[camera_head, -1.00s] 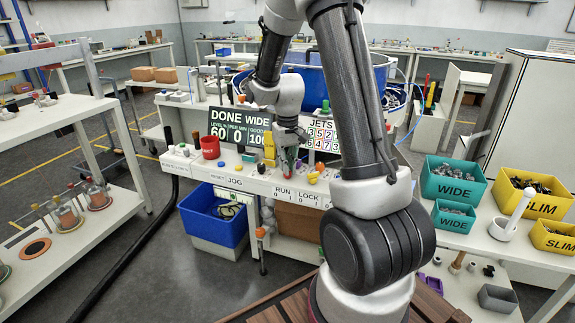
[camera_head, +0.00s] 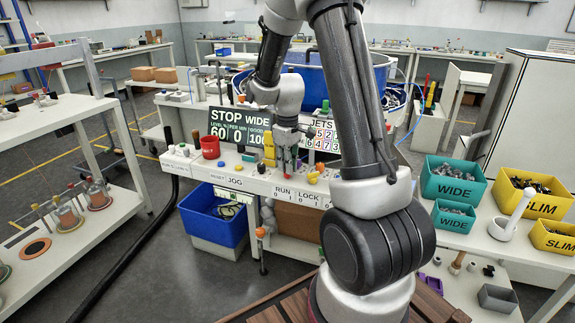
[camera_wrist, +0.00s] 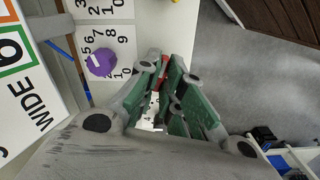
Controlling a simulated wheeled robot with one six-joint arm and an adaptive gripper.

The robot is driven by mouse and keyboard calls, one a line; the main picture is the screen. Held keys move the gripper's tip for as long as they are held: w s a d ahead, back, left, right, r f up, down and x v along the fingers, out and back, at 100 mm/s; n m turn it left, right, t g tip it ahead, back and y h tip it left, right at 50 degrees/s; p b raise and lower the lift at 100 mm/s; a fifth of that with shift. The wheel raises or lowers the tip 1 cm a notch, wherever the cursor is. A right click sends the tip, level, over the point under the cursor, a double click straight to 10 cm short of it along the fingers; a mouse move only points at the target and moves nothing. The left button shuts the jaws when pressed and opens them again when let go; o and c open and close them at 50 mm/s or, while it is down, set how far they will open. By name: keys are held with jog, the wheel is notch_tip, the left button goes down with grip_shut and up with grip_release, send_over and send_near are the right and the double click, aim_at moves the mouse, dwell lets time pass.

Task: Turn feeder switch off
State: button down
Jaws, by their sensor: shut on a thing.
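The control panel (camera_head: 235,180) on the bench front has JOG, RUN and LOCK labels. My gripper (camera_head: 288,166) is above the RUN label, pointing down. In the wrist view its green-padded fingers (camera_wrist: 164,82) are closed on a small red switch handle (camera_wrist: 163,76), which is mostly hidden between them. The lever's exact tilt cannot be told. The dark display (camera_head: 241,126) behind the panel reads STOP WIDE, with 60, 0 and 100 below.
A white number board (camera_head: 323,135) is behind. A purple dial (camera_wrist: 101,62) shows in the wrist view. A blue bin (camera_head: 216,220) is below.

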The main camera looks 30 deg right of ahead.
jog(key=n, duration=1.1)
jog(key=shift+n, duration=0.4)
dwell(0.3)
jog(key=c, duration=1.6)
grip_release()
jog(key=shift+o, duration=0.2)
notch_tip(320, 180, up, 12)
